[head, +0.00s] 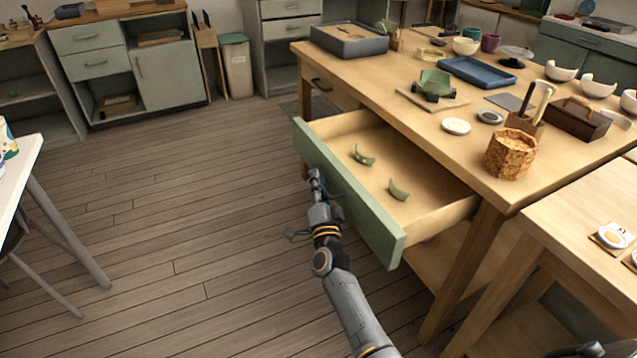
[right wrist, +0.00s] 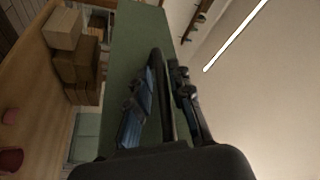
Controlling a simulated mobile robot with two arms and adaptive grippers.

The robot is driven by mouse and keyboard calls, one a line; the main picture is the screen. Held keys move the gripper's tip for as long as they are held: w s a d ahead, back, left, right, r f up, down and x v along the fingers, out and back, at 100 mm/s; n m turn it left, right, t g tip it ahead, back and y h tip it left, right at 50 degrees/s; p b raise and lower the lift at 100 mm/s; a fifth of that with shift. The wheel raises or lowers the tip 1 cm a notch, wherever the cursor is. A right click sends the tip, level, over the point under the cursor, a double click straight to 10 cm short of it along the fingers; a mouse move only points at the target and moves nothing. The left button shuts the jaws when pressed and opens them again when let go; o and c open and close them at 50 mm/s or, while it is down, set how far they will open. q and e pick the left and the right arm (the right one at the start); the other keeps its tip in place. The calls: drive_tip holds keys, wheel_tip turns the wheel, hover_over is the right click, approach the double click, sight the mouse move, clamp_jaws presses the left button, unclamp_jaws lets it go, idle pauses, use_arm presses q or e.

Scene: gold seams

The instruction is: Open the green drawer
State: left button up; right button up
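The green drawer (head: 383,224) stands well pulled out from the wooden table, its inside open to view. Two curved green shards lie apart on its floor, one farther back (head: 364,156) and one nearer (head: 398,190). My right gripper (head: 317,178) is at the outer face of the green front. In the right wrist view its fingers (right wrist: 166,85) lie on either side of a dark bar, the drawer handle (right wrist: 164,90), against the green panel (right wrist: 128,55). They look closed around it, though contact is partly hidden. My left gripper does not show.
The wooden table (head: 420,115) carries a grey tray (head: 348,40), a blue tray (head: 477,73), a cork pot (head: 512,154) and several bowls. A white table (head: 22,160) stands at the left. The plank floor (head: 170,200) left of the drawer is clear.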

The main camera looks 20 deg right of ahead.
drive_tip(key=shift+s, duration=0.15)
drive_tip(key=v, duration=1.1)
drive_tip(key=shift+s, duration=0.3)
drive_tip(key=shift+a, duration=0.15)
